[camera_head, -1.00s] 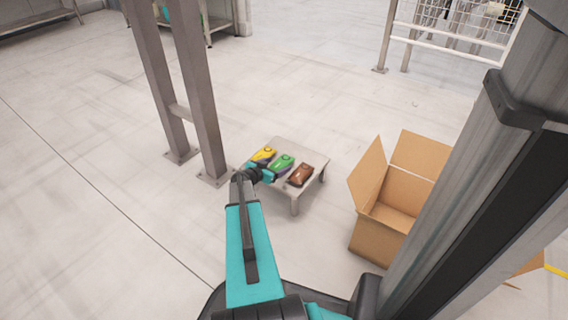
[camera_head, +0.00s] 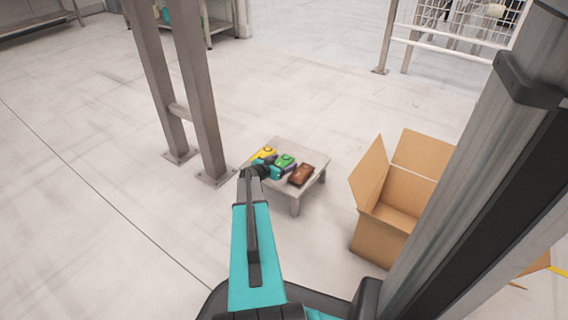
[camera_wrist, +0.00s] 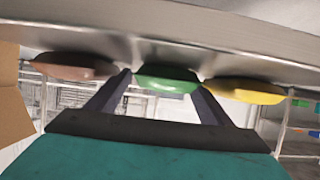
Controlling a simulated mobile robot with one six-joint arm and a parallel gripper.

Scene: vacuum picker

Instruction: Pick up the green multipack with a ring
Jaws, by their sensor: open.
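The green multipack (camera_head: 286,159) lies in the middle of a low grey table (camera_head: 313,158), with a small dark ring on top. It also shows in the wrist view (camera_wrist: 167,80), where the picture is upside down. My gripper (camera_head: 280,163) is open and low over the near side of the table, pointing at the green pack. In the wrist view, my gripper's (camera_wrist: 162,77) two dark fingers stand apart on either side of the green pack. I cannot tell whether they touch it. The ring is not clear in the wrist view.
A yellow pack (camera_head: 266,152) lies left of the green one and a brown pack (camera_head: 301,175) lies right, both close by. An open cardboard box (camera_head: 375,238) stands right of the table. A grey metal post (camera_head: 204,110) rises on the left.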

